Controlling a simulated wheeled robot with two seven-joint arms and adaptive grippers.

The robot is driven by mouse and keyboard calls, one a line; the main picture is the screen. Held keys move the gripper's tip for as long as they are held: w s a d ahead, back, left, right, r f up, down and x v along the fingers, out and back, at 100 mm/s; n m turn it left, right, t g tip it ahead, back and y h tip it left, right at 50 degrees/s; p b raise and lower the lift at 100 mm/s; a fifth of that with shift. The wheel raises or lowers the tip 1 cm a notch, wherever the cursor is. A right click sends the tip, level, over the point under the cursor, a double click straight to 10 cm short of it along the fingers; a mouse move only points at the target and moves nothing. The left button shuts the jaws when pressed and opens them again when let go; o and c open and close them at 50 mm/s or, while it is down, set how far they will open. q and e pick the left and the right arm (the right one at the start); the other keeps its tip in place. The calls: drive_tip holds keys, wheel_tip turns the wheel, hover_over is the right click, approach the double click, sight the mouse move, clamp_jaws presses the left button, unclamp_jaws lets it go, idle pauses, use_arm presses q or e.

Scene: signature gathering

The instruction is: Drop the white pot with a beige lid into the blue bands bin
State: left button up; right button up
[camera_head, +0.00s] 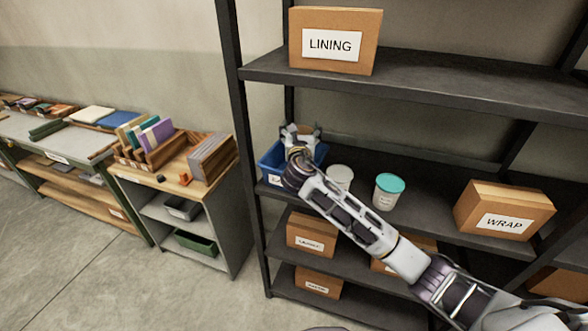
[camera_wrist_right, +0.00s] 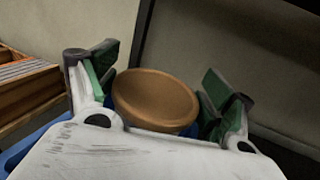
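The blue bin (camera_head: 268,171) stands on the middle shelf at its left end, partly hidden by my right arm. My right gripper (camera_head: 303,131) is over the bin. The pot's round beige-brown lid (camera_wrist_right: 155,97) lies between its two fingers (camera_wrist_right: 157,88) in the right wrist view, tilted, with a finger close against each side. The gripper looks shut on the pot. The pot's body is hidden below the lid. Blue of the bin (camera_wrist_right: 22,150) shows beneath. My left gripper is not in view.
A white-lidded pot (camera_head: 340,177) and a teal-lidded pot (camera_head: 387,192) stand right of the bin. A WRAP box (camera_head: 505,207) is farther right; a LINING box (camera_head: 335,40) sits on the upper shelf (camera_head: 430,82). A dark shelf post (camera_head: 237,100) rises left of the bin.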

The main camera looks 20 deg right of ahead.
drive_tip(key=shift+o, duration=1.3)
drive_tip(key=shift+f, duration=0.1)
drive_tip(key=v, duration=1.2)
